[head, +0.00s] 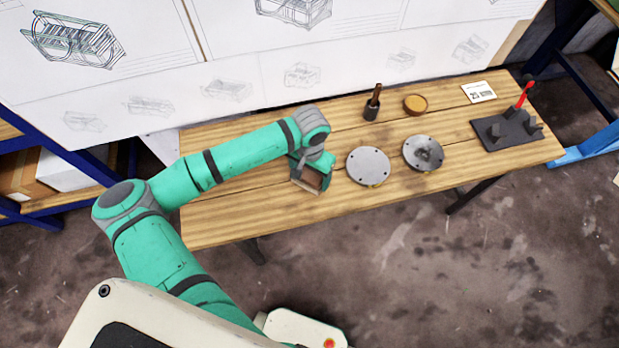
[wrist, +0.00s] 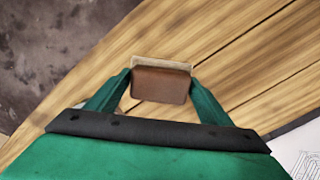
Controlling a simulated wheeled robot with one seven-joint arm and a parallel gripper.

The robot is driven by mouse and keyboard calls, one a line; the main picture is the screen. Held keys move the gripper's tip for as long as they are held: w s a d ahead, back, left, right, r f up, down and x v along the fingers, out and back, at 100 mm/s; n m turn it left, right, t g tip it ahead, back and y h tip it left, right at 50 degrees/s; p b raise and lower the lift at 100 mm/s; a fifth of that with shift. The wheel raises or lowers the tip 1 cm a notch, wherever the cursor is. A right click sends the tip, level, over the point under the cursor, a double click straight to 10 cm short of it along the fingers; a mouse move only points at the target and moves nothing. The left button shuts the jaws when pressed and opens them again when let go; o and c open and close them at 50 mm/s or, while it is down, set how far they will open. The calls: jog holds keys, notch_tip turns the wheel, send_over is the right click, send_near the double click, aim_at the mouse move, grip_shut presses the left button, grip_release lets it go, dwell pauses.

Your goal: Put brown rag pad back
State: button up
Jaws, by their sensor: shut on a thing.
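My gripper (head: 311,176) is over the wooden table, left of the two grey discs. It is shut on the brown rag pad (wrist: 161,84), a small brown block with a paler layer along one edge. In the wrist view the pad sits between the two green fingers of my gripper (wrist: 158,88). In the head view the pad (head: 313,178) is partly hidden by the gripper. I cannot tell whether the pad touches the table.
On the table (head: 230,215) stand a flat grey disc (head: 368,166), a second disc with a raised hub (head: 423,153), a dark pot with a brown handle (head: 372,104), a round tan dish (head: 415,104), a white card (head: 479,91) and a dark rack with a red tool (head: 507,131). The table's left end is clear.

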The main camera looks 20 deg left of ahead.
aim_at(309, 179)
jog(key=shift+w+a+f, duration=0.15)
jog(key=shift+w+f, duration=0.15)
jog(key=shift+f, duration=1.65)
jog(key=shift+f, duration=0.1)
jog(key=o, duration=1.1)
jog(key=shift+w, duration=0.1)
